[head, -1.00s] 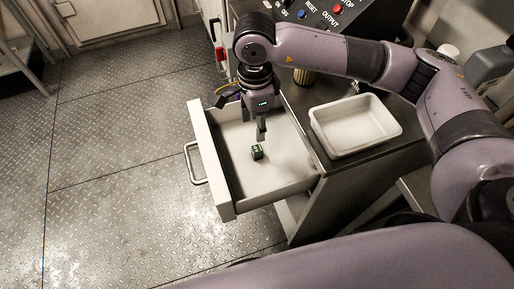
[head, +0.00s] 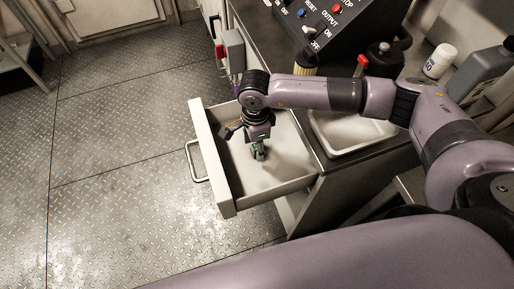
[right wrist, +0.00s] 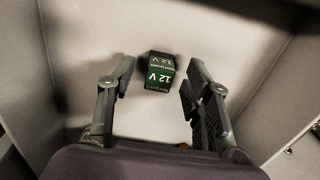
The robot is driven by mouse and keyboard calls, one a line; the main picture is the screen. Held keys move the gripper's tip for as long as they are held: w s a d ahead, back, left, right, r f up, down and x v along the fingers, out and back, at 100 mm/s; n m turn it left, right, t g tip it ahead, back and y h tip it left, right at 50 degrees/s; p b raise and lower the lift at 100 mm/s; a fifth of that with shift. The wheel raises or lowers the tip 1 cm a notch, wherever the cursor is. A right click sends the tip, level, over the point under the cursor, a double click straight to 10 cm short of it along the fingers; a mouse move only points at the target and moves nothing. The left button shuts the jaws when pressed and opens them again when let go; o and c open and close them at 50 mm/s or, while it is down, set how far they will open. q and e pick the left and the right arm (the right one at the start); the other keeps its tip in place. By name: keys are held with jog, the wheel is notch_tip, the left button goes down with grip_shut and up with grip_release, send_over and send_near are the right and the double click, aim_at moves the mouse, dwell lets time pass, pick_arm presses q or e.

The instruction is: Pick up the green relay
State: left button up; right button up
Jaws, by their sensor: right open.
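The green relay (right wrist: 159,72) is a small dark green block with a black part and white "12 V" lettering. In the right wrist view it lies on the pale drawer floor, a little beyond and between the fingertips. My right gripper (right wrist: 155,80) is open, with one finger on each side and visible gaps to the relay. In the head view the right gripper (head: 258,156) points down into the open drawer (head: 280,181) and mostly hides the relay. My left gripper is not in view.
A white tray (head: 352,148) sits on the counter to the right, partly behind my arm. A control panel (head: 325,25), a white bottle (head: 440,60) and a red-handled item (head: 361,62) stand farther back.

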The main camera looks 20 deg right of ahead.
jog(key=shift+c, duration=0.2)
grip_shut()
dwell(0.4)
jog(key=shift+r, duration=0.2)
